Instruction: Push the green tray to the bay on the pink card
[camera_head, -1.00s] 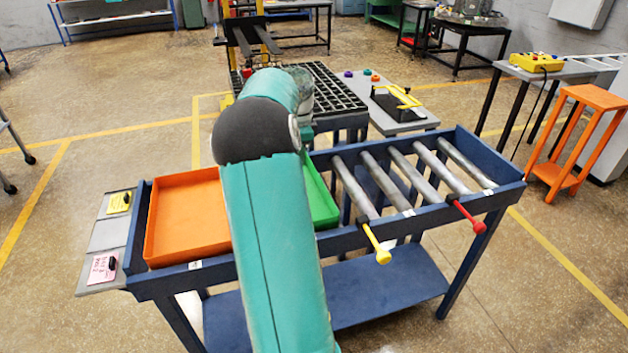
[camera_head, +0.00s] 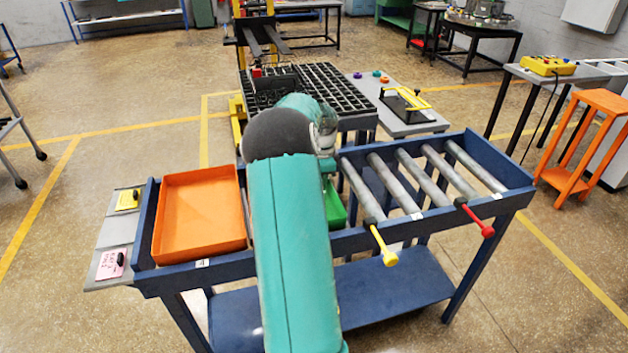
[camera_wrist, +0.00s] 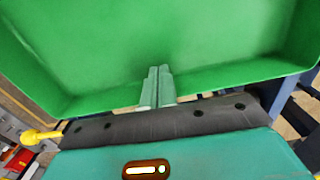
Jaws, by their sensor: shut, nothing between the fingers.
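The green tray (camera_head: 336,207) sits in the blue bench frame, right of the orange tray (camera_head: 200,215), and my arm hides most of it in the head view. In the wrist view the green tray (camera_wrist: 230,45) fills the upper part and looks empty. My gripper (camera_wrist: 158,70) is shut and empty, its fingers overlapping the tray's near side; I cannot tell whether they touch it. The pink card (camera_head: 112,263) lies on the grey ledge at the bench's left end, with handwriting too small to read surely.
A yellow card (camera_head: 127,200) lies behind the pink one. Bare rollers (camera_head: 425,178) fill the bench's right part. A yellow-knobbed lever (camera_head: 389,257) and a red-knobbed lever (camera_head: 486,230) stick out in front. A black grid table (camera_head: 310,88) stands behind.

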